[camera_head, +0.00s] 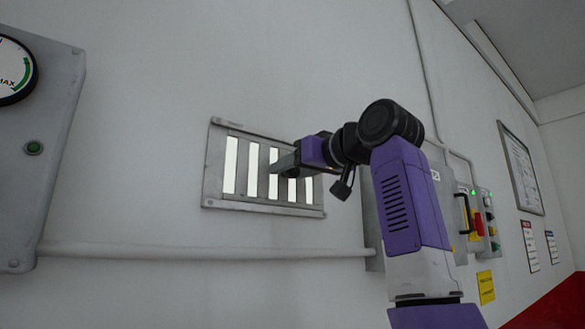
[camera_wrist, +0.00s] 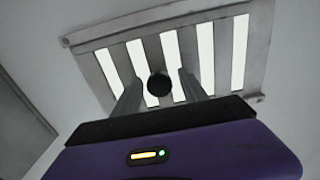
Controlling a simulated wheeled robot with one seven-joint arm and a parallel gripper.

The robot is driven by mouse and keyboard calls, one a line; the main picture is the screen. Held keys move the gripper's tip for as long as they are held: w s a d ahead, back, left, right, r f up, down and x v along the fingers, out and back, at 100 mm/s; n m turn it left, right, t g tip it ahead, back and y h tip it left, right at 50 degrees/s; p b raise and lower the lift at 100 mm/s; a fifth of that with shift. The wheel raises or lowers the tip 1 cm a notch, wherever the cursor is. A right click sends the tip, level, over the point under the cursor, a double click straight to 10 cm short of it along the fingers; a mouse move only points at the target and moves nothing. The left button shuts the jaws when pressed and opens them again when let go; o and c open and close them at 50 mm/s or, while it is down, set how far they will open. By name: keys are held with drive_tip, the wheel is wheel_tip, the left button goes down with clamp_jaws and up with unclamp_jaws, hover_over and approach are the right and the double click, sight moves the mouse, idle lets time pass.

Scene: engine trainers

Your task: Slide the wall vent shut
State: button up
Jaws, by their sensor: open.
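The wall vent (camera_head: 213,178) is a grey metal frame on the wall with several upright slots that show bright white between grey slats. My gripper (camera_head: 282,168) is in front of its middle and hides part of the slots. In the wrist view the vent (camera_wrist: 88,37) fills the upper part, with bright gaps between its slats. A round dark knob (camera_wrist: 159,84) shows there between the two fingers of my gripper (camera_wrist: 156,90). The fingers are apart, one on each side of the knob. I cannot tell whether either finger touches it.
A grey panel with a gauge and a green button (camera_head: 33,148) is on the wall at the left. A horizontal pipe (camera_head: 200,250) runs below the vent. Control boxes (camera_head: 485,225) are on the wall at the right, behind my arm.

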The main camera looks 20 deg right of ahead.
clamp_jaws()
idle(1.3)
